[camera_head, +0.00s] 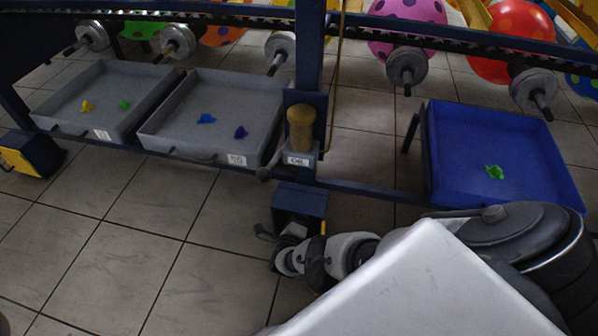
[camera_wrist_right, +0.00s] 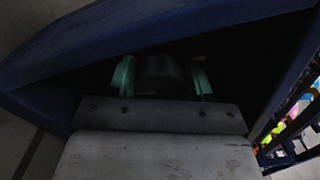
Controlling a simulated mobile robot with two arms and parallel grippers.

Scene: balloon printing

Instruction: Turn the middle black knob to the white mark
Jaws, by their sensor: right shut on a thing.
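In the right wrist view, a dark, rounded knob (camera_wrist_right: 160,72) sits in the shadow of a blue housing. My right gripper (camera_wrist_right: 162,84) has one pale green finger on each side of it and is shut on it. In the head view, my right arm comes in from the lower right, and its gripper (camera_head: 287,233) reaches into the front of the blue housing (camera_head: 300,199) at the foot of the blue post. The knob is hidden there. I cannot make out a white mark or the knob's angle in either view. My left gripper is out of view.
Two grey trays (camera_head: 160,133) with small balloons stand at the left. A blue tray (camera_head: 432,160) with a green balloon (camera_head: 494,172) stands at the right. A small labelled box (camera_head: 300,160) with a tan cylinder is above the housing.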

